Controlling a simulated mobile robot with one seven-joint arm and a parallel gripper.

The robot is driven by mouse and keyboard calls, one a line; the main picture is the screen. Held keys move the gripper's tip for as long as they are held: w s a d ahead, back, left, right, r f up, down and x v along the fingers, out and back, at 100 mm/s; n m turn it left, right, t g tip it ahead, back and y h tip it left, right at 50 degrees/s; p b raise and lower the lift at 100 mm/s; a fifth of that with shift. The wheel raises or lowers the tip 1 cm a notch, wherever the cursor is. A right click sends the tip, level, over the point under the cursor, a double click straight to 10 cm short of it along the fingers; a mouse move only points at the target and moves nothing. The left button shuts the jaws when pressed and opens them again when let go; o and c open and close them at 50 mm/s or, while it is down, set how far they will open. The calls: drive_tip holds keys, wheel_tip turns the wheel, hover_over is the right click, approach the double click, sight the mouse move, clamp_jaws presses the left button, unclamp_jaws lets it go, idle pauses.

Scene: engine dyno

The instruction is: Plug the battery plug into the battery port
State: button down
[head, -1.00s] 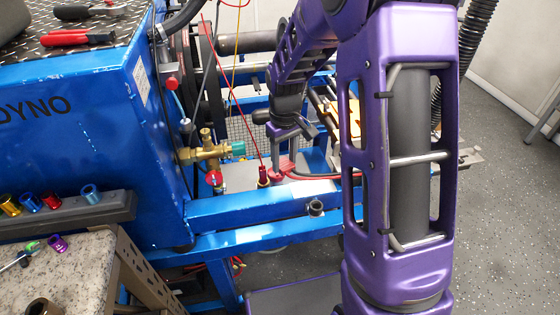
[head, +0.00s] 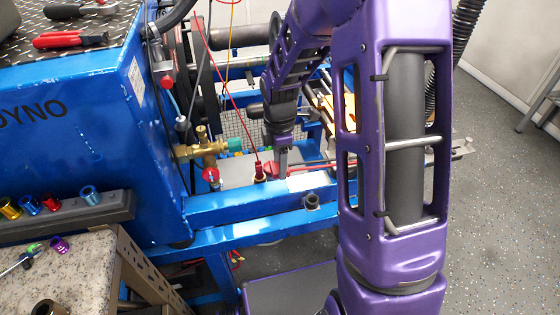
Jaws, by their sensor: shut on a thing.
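My gripper (head: 281,166) points down over the blue frame and is shut on a small red plug (head: 271,170), taken to be the battery plug. Most of the plug is hidden by the fingers. A red-and-dark fitting (head: 259,173) with a thin red wire rising from it stands just left of the plug; it looks like the battery port. The plug and the fitting look side by side and very close. Whether they touch or are mated is too small to tell. A cable (head: 315,164) trails right from the plug behind my arm.
A brass valve (head: 203,148) with a teal end and a red-knobbed fitting (head: 211,176) stand to the left. The blue frame rail (head: 260,202) runs in front. The blue dyno cabinet (head: 75,150) fills the left. Red and yellow wires hang above the fitting.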

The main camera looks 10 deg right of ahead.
drive_tip(key=shift+f+b, duration=1.5)
drive_tip(key=shift+f, duration=1)
drive_tip(key=shift+c, duration=1.1)
unclamp_jaws()
wheel_tip(320, 180, up, 18)
drive_tip(key=p, duration=0.2)
drive_tip(key=shift+f, duration=0.25)
